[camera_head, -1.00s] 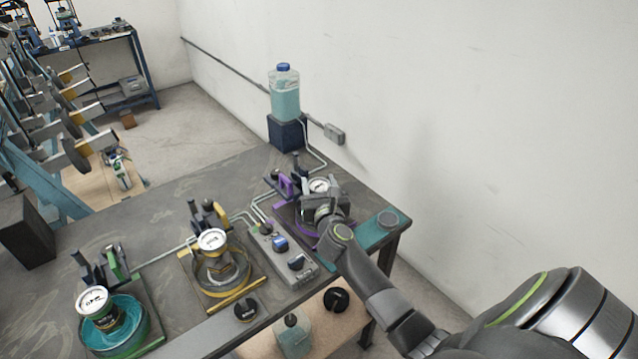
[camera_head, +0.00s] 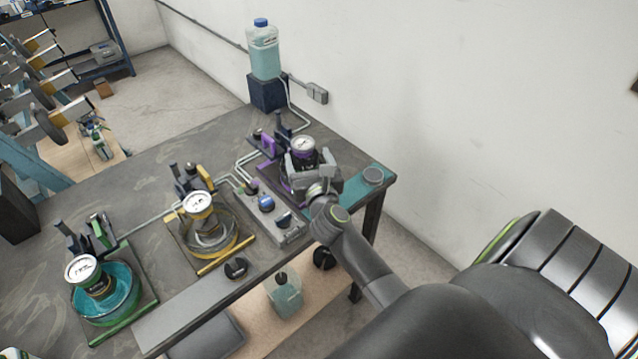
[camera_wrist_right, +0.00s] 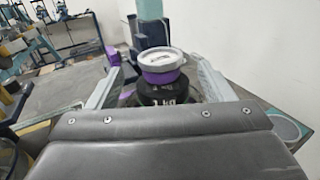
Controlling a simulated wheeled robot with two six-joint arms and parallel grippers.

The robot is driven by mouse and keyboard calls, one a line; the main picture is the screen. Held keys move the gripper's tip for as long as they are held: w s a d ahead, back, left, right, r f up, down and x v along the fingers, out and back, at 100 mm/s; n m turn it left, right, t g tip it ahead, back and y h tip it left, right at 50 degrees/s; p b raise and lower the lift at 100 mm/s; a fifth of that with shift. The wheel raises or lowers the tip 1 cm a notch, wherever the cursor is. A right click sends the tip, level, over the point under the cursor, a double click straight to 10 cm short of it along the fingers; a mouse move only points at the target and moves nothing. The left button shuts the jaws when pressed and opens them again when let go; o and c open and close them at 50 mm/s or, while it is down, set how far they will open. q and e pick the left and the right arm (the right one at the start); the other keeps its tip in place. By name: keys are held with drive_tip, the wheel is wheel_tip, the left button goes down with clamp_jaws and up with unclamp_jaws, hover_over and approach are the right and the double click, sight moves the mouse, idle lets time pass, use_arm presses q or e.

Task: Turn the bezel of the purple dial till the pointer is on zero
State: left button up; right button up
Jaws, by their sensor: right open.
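The purple dial (camera_head: 303,144) stands at the far right of the bench, on a black body above a purple-trimmed stand. In the right wrist view the dial (camera_wrist_right: 160,60) has a white face, a grey rim and a purple band, over a dark weight marked "1 kg". The pointer is too small to read. My right gripper (camera_head: 306,160) is open at the dial. In the right wrist view its fingers (camera_wrist_right: 159,78) stand on either side of the dial, with gaps visible. My left gripper is not in view.
A yellow-trimmed gauge stand (camera_head: 199,203) and a green one (camera_head: 83,269) stand to the left. A grey valve box (camera_head: 272,220) is close beside the purple stand. A blue-capped bottle (camera_head: 264,50) stands behind. A round grey lid (camera_head: 373,174) lies on the teal corner.

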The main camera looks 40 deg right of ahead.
drive_tip(key=v, duration=1)
drive_tip(key=shift+s+a+b, duration=0.15)
drive_tip(key=shift+s+b, duration=0.15)
drive_tip(key=shift+b, duration=0.1)
